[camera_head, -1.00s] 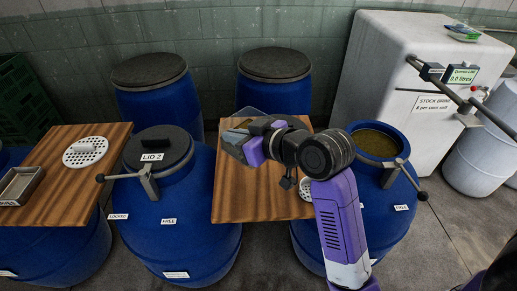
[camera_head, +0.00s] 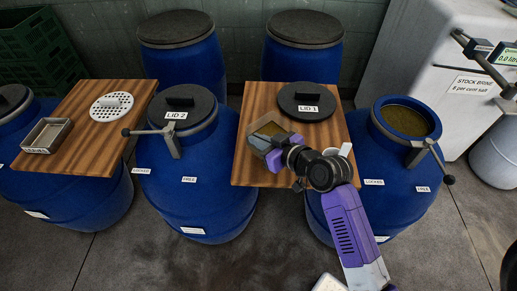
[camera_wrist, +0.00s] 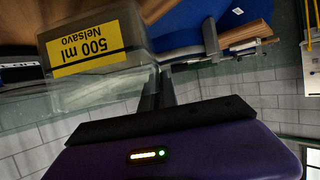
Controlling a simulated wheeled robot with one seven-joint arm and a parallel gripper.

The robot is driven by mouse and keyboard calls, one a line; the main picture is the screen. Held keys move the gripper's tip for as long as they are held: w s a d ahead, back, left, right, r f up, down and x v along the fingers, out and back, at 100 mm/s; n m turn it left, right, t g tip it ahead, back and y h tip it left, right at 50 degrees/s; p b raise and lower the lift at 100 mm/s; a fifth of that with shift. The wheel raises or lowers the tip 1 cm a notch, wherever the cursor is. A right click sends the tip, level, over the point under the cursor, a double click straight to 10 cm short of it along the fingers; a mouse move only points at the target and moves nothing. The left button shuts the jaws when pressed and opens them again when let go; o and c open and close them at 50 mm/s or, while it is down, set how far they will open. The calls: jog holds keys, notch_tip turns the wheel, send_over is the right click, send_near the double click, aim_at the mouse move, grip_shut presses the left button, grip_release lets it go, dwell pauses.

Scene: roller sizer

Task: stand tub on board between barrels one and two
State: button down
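The clear, open-topped tub (camera_head: 264,130) is at the left side of the wooden board (camera_head: 258,96) between barrel two (camera_head: 190,215) and barrel one (camera_head: 385,170). I cannot tell whether its base touches the board. In the wrist view the tub (camera_wrist: 130,35) shows a yellow "500 ml Nelsavo" label, upside down in the picture. My gripper (camera_head: 277,150) is at the tub's near right side. In the wrist view its fingers (camera_wrist: 157,90) are close together at the tub's edge and look shut on it; the contact is partly hidden.
Lid 1 (camera_head: 306,102) lies on the board's back right, close to the tub. A white item (camera_head: 345,149), partly hidden by my arm, is at the board's right edge. Barrel two wears lid 2 (camera_head: 187,107); barrel one is open. The left board holds a strainer disc (camera_head: 111,107) and metal tray (camera_head: 47,136).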

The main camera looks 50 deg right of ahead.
aim_at(259, 158)
jog(key=shift+f, duration=2.05)
jog(key=shift+f, duration=0.15)
jog(key=c, duration=1.6)
grip_release()
jog(key=shift+c, duration=0.2)
jog(key=shift+r, duration=0.2)
jog(key=b+v, duration=0.2)
jog(key=v, duration=1)
jog(key=s+a+f+h, duration=0.1)
jog(key=s+a+f, duration=0.2)
jog(key=s+a, duration=0.55)
jog(key=s+a+r+n+t+y, duration=0.1)
jog(key=s+a+r+y, duration=0.1)
jog(key=s+a+r, duration=0.3)
jog(key=s+a, duration=0.3)
jog(key=s, duration=0.1)
jog(key=shift+s+r+y, duration=0.3)
jog(key=shift+s+r, duration=0.05)
jog(key=shift+s, duration=0.05)
